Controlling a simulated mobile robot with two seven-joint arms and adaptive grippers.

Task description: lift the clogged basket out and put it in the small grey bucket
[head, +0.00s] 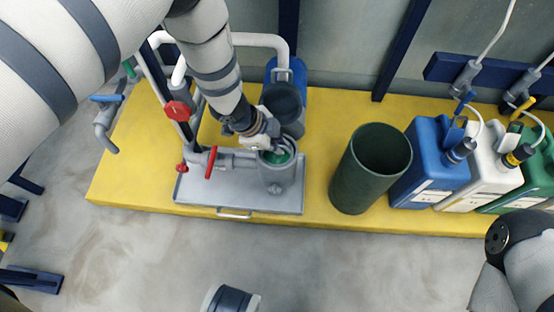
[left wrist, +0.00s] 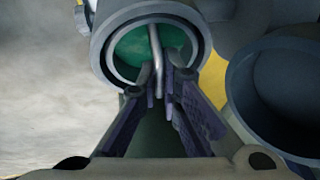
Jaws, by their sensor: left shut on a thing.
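The grey strainer housing (head: 277,180) stands open-topped in the grey drip tray. The basket (head: 279,157) shows as a green round inside it; its silver bail handle (left wrist: 155,45) rises out of the middle in the left wrist view. My left gripper (head: 268,146) is at the housing mouth, its fingers shut on that handle. The basket sits within the rim, and its lower part is hidden. The small grey bucket (head: 286,101) stands just behind the housing; it also shows in the left wrist view (left wrist: 245,80), at right. My right gripper is out of view.
A tall dark green bin (head: 345,185) stands right of the tray (head: 190,190). Blue, white and green jugs (head: 425,165) line the right. Pipes and red valve handles (head: 178,110) crowd the left. The yellow platform (head: 317,215) has free room between tray and bin.

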